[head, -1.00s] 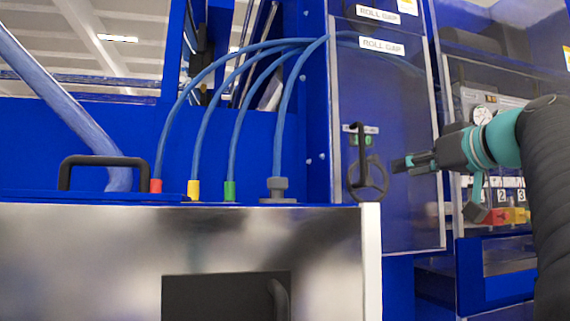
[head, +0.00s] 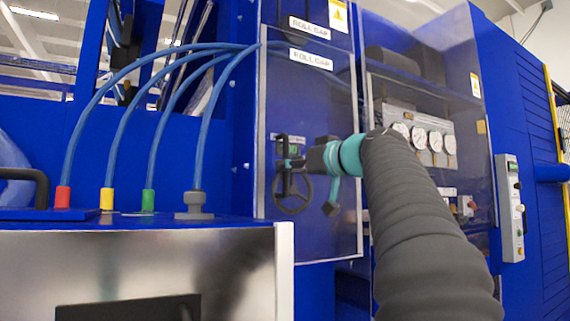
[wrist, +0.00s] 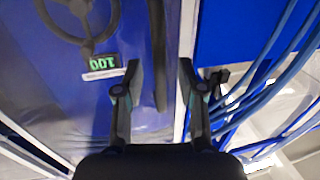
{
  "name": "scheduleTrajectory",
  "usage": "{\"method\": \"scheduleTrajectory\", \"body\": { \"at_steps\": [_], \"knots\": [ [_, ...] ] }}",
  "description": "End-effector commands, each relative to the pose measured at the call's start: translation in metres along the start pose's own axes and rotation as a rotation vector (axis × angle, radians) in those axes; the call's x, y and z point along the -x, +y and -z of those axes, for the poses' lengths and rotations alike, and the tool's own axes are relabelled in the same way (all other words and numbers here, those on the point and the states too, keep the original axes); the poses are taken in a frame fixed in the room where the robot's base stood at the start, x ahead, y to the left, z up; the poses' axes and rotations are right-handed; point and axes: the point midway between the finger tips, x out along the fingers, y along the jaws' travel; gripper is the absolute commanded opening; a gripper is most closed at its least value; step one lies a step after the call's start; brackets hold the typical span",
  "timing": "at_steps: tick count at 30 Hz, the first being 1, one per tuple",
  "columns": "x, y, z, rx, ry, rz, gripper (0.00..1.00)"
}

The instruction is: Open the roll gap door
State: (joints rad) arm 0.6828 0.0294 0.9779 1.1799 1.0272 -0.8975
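The roll gap door (head: 330,225) is a clear panel in a metal frame, standing closed as far as I can see, under "ROLL GAP" labels. Its black upright handle (head: 282,147) is near the left edge, partly covered by my gripper (head: 292,163). In the wrist view my gripper (wrist: 158,75) is open. The dark handle bar (wrist: 158,40) lies between its two spread fingers, apart from both in the picture; its depth is hard to judge. The metal door edge (wrist: 187,30) runs beside the right finger.
A handwheel (head: 293,192) and a green display (wrist: 103,64) are by the handle. Blue hoses (head: 205,115) arch at the left above a metal-fronted cabinet (head: 230,265). Gauges (head: 434,141) are behind a panel at the right.

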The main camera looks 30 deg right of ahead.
Motion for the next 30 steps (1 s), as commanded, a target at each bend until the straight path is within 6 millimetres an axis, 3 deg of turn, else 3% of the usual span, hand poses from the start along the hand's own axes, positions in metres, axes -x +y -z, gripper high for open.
{"method": "scheduleTrajectory", "body": {
  "at_steps": [6,17,22,30],
  "knots": [
    [-0.021,0.000,0.000,0.000,-0.001,0.001,0.39],
    [-0.025,0.000,-0.001,0.000,-0.001,0.000,0.39],
    [-0.025,0.000,0.000,0.000,-0.001,0.000,0.00],
    [-0.025,0.000,0.000,0.000,-0.001,0.001,0.00]
  ]
}}
